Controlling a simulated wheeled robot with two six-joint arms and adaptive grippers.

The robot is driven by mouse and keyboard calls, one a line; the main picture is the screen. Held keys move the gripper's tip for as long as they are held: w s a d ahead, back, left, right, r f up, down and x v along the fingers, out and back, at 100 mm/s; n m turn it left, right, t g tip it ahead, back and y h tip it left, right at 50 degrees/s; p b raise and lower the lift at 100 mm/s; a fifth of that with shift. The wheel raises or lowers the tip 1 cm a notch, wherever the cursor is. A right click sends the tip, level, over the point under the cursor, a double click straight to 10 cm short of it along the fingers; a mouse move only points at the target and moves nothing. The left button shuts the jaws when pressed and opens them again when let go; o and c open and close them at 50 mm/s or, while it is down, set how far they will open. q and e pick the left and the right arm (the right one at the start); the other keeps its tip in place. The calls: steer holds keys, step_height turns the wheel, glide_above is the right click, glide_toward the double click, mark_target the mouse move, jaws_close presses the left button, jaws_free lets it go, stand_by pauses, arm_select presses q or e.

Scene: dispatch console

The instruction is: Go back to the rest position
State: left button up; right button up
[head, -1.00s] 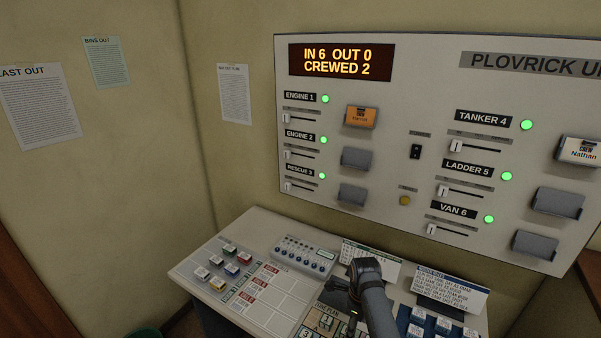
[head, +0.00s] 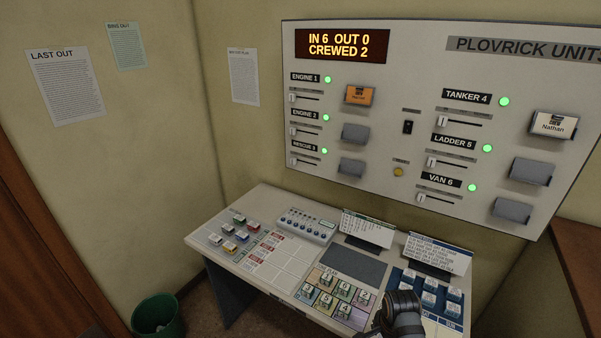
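My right arm (head: 403,312) shows at the bottom edge of the head view, in front of the sloped desk (head: 222,243). Only its dark wrist joint and a short stretch of grey link are in the picture. A dark part to the left of the joint runs down out of the frame. The fingertips are cut off, so I cannot tell whether this gripper is open or shut, or holds anything. My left gripper is not in view.
The wall panel (head: 300,180) holds an orange card (head: 359,95) at Engine 1 and a white card (head: 554,125) at Tanker 4. Numbered blocks (head: 326,302) stand on the desk's coloured plan. A green bin (head: 158,317) is on the floor at left.

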steer(key=s+d+r+n+t, duration=0.1)
steer(key=s+r+n, duration=0.2)
steer(key=s+n, duration=0.45)
steer(key=s+d+r+n+t, duration=0.1)
steer(key=s+r+n, duration=0.3)
steer(key=s+n, duration=0.35)
steer(key=s+d+f+b, duration=0.1)
steer(key=f+b, duration=0.2)
steer(key=f, duration=0.9)
steer(key=s+d+f+g+b, duration=0.1)
steer(key=f+b, duration=0.2)
steer(key=f, duration=1)
steer(key=s+d+f+b, duration=0.1)
steer(key=s+f+b, duration=0.1)
steer(key=f, duration=1)
arm_select(q)
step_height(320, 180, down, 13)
steer(key=b, duration=0.5)
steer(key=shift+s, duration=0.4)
arm_select(e)
steer(key=s+f+g, duration=0.1)
steer(key=s+f, duration=1.5)
steer(key=f, duration=0.2)
steer(key=shift+s+d, duration=0.35)
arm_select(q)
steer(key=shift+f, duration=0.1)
arm_select(e)
steer(key=shift+f, duration=0.1)
